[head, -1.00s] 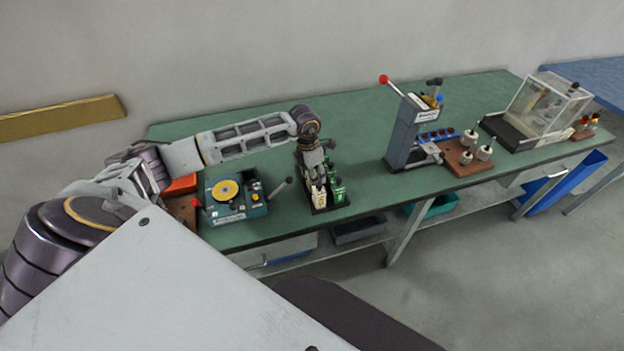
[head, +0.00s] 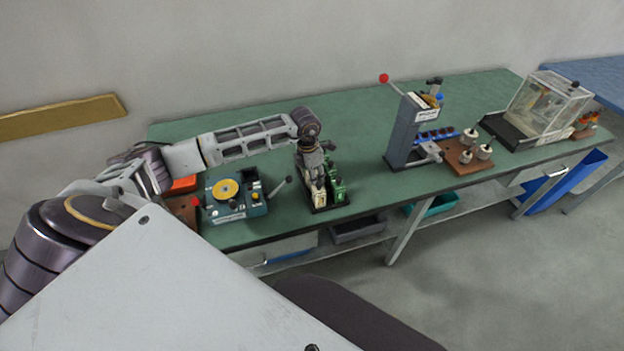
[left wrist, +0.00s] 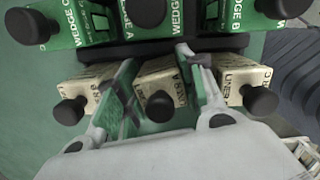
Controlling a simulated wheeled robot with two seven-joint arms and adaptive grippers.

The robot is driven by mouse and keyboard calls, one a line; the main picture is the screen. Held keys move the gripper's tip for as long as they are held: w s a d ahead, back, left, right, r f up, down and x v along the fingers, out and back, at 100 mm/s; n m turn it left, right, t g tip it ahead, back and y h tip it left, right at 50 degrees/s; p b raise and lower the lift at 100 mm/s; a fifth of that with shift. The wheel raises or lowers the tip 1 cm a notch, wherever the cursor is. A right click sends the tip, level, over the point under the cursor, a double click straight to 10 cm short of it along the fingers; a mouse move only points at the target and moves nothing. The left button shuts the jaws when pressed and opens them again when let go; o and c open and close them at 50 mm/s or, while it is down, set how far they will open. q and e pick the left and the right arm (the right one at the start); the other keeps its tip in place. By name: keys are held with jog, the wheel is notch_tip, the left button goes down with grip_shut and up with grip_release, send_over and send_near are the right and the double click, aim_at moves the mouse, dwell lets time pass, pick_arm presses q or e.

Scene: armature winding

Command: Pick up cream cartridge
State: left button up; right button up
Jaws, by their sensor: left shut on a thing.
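Three cream cartridges with black knobs stand in a row in the left wrist view: one at left (left wrist: 88,82), the middle one marked LINER A (left wrist: 160,78), and one at right marked LINER C (left wrist: 240,78). My left gripper (left wrist: 160,68) has a finger on each side of the middle cream cartridge and is shut on it, still in its row. Green WEDGE cartridges (left wrist: 150,28) stand in the row behind. In the head view my left gripper (head: 317,180) points down over the cream cartridges (head: 320,198), partly hiding them. My right gripper is not in view.
The cartridges stand in a black rack (head: 332,207) near the front edge of the green bench (head: 350,140). A teal winding device (head: 232,200) with a lever is close at left. A grey press (head: 405,135) and a clear-covered box (head: 545,105) stand farther right.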

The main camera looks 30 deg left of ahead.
pick_arm(q)
jog(key=shift+r, duration=0.1)
jog(key=shift+r+b, duration=0.6)
jog(key=shift+r, duration=4.3)
jog(key=shift+w+d+r, duration=0.1)
jog(key=shift+w+r, duration=0.3)
jog(key=shift+r, duration=0.25)
jog(key=shift+w+d+r, duration=0.35)
jog(key=shift+d+r, duration=0.3)
jog(key=shift+r, duration=0.1)
jog(key=shift+w+d+r, duration=0.35)
jog(key=shift+d+r, duration=0.3)
jog(key=shift+r, duration=0.05)
